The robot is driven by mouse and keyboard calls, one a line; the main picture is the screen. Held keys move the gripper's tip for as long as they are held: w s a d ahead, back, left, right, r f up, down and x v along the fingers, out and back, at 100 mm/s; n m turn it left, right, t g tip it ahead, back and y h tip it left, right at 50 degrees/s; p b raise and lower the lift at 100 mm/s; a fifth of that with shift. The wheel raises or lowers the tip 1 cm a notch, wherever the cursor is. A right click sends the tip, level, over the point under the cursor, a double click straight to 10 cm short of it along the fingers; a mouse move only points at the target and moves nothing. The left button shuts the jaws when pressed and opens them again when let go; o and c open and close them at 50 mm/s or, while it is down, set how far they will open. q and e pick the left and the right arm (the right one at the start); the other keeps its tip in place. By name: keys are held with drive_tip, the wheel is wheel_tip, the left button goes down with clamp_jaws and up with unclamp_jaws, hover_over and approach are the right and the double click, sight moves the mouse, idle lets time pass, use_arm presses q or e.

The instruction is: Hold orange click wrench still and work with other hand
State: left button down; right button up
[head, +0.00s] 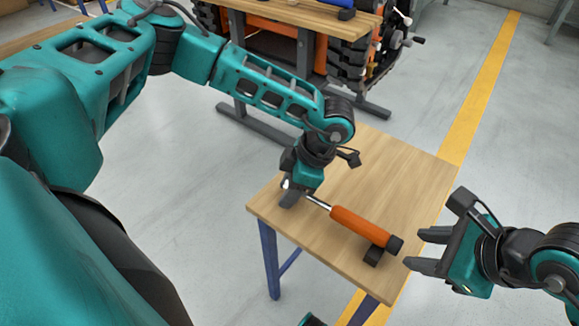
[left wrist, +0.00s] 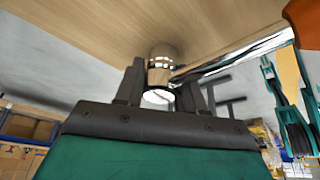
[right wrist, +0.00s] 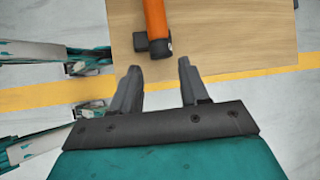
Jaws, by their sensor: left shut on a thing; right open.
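The orange click wrench (head: 361,224) lies across the wooden table, its handle with a black end towards the right front corner. In the left wrist view its metal head (left wrist: 160,62) sits between the fingers of my left gripper (left wrist: 160,97), which is shut on it. In the head view that gripper (head: 290,190) is at the table's left edge. My right gripper (head: 422,250) is open and empty, just right of the handle's black end and apart from it. In the right wrist view the orange handle (right wrist: 155,20) lies beyond the open fingers (right wrist: 158,85).
The wooden table (head: 385,165) is clear behind the wrench. A small black block (head: 374,256) sits under or beside the handle end. Another workbench (head: 300,14) and an orange tracked machine (head: 355,60) stand at the back. A yellow line (head: 480,95) runs along the floor.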

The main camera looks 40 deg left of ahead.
use_arm(q)
drive_tip(key=shift+s, duration=0.1)
drive_tip(key=c, duration=0.6)
unclamp_jaws()
